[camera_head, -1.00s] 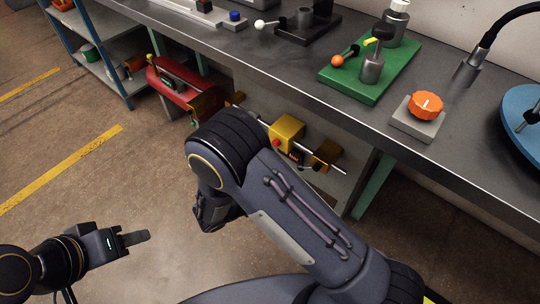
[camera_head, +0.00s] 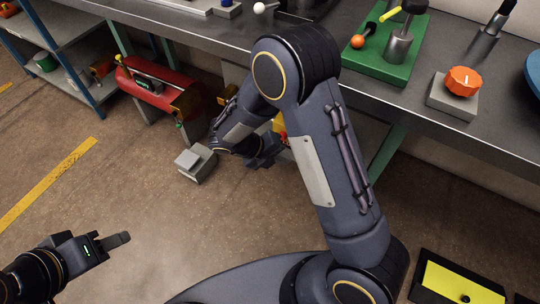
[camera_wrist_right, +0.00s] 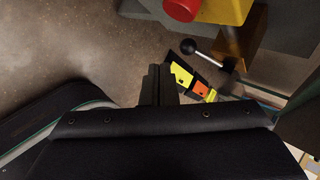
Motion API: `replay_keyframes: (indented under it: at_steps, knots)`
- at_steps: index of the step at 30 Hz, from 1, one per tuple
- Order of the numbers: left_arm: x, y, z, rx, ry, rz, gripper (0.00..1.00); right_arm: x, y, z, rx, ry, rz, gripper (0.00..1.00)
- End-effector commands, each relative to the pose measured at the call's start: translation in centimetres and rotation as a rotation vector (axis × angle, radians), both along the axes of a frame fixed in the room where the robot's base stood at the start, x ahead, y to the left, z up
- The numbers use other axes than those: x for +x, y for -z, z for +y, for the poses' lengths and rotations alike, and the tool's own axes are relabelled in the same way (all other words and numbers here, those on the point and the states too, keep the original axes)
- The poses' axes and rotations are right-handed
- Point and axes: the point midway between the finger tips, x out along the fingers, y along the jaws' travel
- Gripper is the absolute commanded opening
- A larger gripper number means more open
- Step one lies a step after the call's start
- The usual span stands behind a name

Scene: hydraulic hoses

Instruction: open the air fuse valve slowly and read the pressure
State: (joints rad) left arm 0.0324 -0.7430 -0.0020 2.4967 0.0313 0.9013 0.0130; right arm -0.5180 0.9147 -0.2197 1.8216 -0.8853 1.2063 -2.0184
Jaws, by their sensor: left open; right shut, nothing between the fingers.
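A yellow block (camera_wrist_right: 222,8) with a red knob (camera_wrist_right: 182,8) is at the top of the right wrist view. Beside it is a lever with a black ball (camera_wrist_right: 188,46) near a brass block (camera_wrist_right: 242,42). Whether this is the air fuse valve I cannot tell. In the head view only a sliver of the yellow block (camera_head: 279,122) shows behind my right arm. My right gripper (camera_wrist_right: 160,84) is shut and empty, its tips short of the lever in that picture. My left gripper (camera_head: 115,241) is open and empty over the floor. No readable pressure dial shows.
A red tank (camera_head: 170,92) stands under the bench (camera_head: 190,27), with a grey box (camera_head: 196,163) before it. On the bench are a green board (camera_head: 378,68) and an orange knob (camera_head: 463,82). A yellow-topped case (camera_head: 455,285) is at lower right. The left floor is clear.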

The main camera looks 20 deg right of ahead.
Motion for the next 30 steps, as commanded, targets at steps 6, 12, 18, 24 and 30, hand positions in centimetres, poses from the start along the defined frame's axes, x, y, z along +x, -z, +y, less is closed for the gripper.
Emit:
replay_keyframes:
  at_steps: [6, 12, 18, 24, 30]
  knots:
    - [0.0, 1.6, 0.0, 0.000, 0.000, 0.000, 0.44, -0.4, 1.6, -3.3, 0.000, 0.004, -0.002, 0.00]
    - [0.0, 2.0, 0.0, 0.000, 0.000, 0.000, 0.44, -0.4, 1.6, -4.9, 0.000, 0.000, -0.001, 0.00]
    - [0.0, 2.0, 0.0, 0.000, 0.000, 0.000, 0.44, -0.5, 1.5, -5.1, 0.000, -0.001, -0.001, 0.00]
    - [0.0, 1.8, 0.0, 0.000, 0.000, 0.000, 0.44, -0.5, 1.5, -5.2, -0.001, -0.001, 0.001, 0.00]
    - [0.0, 0.2, 0.0, 0.000, 0.000, 0.000, 0.44, -0.8, 2.0, -6.1, -0.001, 0.001, 0.004, 0.00]
